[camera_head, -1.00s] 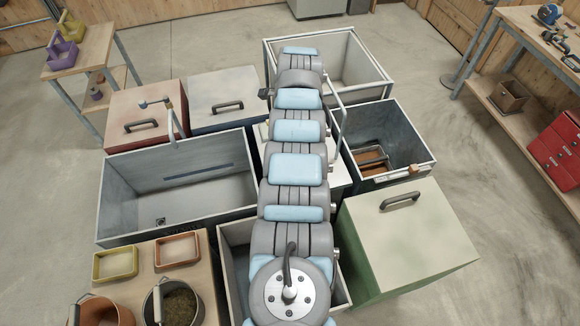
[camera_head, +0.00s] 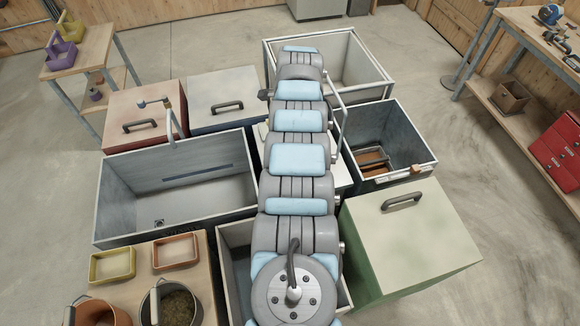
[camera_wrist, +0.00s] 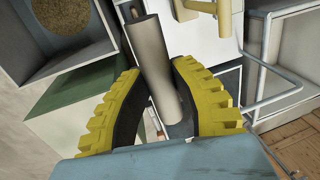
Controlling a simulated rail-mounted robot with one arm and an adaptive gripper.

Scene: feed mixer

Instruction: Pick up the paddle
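In the wrist view, a thick grey-beige cylinder, which looks like the handle of the paddle (camera_wrist: 153,50), runs between the two fingers. Its near end is close to the palm, and a thin rod shows at its far end. My gripper (camera_wrist: 160,72) has yellow and black fingers that converge on the cylinder and appear to touch it on both sides. The rest of the paddle is not clearly visible. In the head view my arm hides the gripper and the cylinder.
A dark bin (camera_head: 411,131) with brown contents and a bar stands right of my arm. A green lidded box (camera_head: 430,225) is nearer. A wide grey trough (camera_head: 125,195) stands at left. A white-framed bin (camera_head: 355,75) is behind.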

